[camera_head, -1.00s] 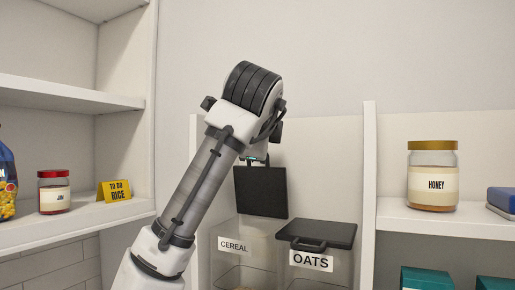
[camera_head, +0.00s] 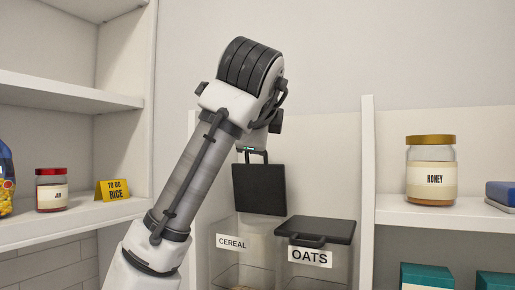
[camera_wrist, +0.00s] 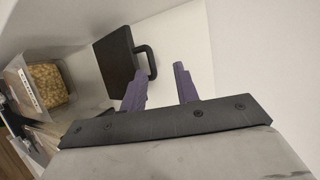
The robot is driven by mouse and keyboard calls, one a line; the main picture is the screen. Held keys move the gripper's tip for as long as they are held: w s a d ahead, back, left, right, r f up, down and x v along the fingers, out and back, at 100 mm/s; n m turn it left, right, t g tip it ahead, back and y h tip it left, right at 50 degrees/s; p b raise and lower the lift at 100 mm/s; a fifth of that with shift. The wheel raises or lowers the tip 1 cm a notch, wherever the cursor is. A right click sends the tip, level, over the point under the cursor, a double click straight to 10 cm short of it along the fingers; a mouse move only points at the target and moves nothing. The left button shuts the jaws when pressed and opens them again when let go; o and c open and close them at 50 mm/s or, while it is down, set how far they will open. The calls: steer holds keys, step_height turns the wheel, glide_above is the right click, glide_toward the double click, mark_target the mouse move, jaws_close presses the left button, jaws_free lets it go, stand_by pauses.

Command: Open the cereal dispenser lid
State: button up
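The cereal dispenser (camera_head: 233,243) is a clear bin with a white CEREAL label, standing left of the oats bin. In the head view my arm hides the fingers.
The oats bin (camera_head: 310,257) stands to the right with its black lid (camera_head: 316,231) closed. A honey jar (camera_head: 431,171) is on the right shelf. A red-lidded jar (camera_head: 51,190) and a yellow rice card (camera_head: 112,190) are on the left shelf. A white divider (camera_head: 368,190) stands right of the bins.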

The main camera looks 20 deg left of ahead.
steer(key=b+v, duration=0.2)
steer(key=v, duration=0.8)
steer(key=shift+f, duration=0.1)
